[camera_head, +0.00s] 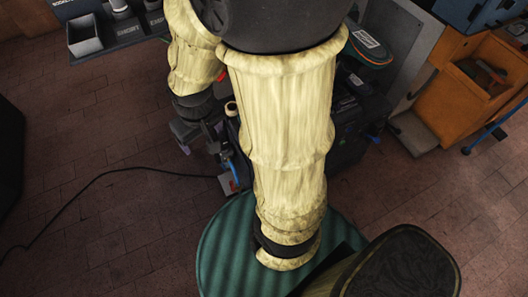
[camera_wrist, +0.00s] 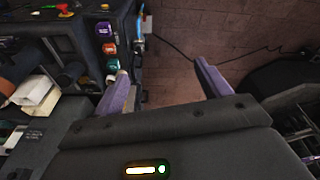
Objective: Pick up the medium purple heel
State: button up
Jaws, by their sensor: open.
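I cannot make out the medium purple heel for certain in either view. In the wrist view my gripper (camera_wrist: 166,88) is open, its two purple-grey fingers wide apart with nothing seen between them but floor and the machine's edge. In the head view my gripper (camera_head: 206,140) hangs under my forearm beside the dark machine (camera_head: 347,130), and its fingers are hard to tell apart. My own arm covers much of that machine. In the wrist view the machine front carries a small purple round part (camera_wrist: 103,29) with red and green ones below it.
White box-like pieces (camera_wrist: 36,95) lie at the left in the wrist view. Grey open bins (camera_head: 84,36) stand at the upper left in the head view, an orange cabinet (camera_head: 440,95) at the right. A black cable (camera_head: 100,175) crosses the open brick floor at left.

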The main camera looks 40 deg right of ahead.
jog(key=w+d+f+n+g+h+b, duration=0.1)
jog(key=w+d+f+n+h+b, duration=0.2)
jog(key=f, duration=0.9)
jog(key=w+d+f+n+g+h+b, duration=0.2)
jog(key=f+n+b, duration=0.5)
jog(key=f, duration=0.6)
jog(key=w+d+f+n+g+h+b, duration=0.2)
jog(key=w+d+f+n+h+b, duration=0.2)
jog(key=f+h, duration=0.4)
notch_tip(320, 180, down, 5)
jog(key=w+n+b, duration=0.1)
jog(key=w+b, duration=0.1)
jog(key=shift+w+d+b, duration=0.15)
jog(key=shift+d+b, duration=0.15)
jog(key=shift+d, duration=0.05)
jog(key=x, duration=1.2)
jog(key=shift+s+r, duration=0.1)
jog(key=shift+s, duration=0.1)
jog(key=shift+d, duration=0.1)
jog(key=shift+d, duration=0.15)
jog(key=x, duration=0.5)
jog(key=shift+r, duration=0.1)
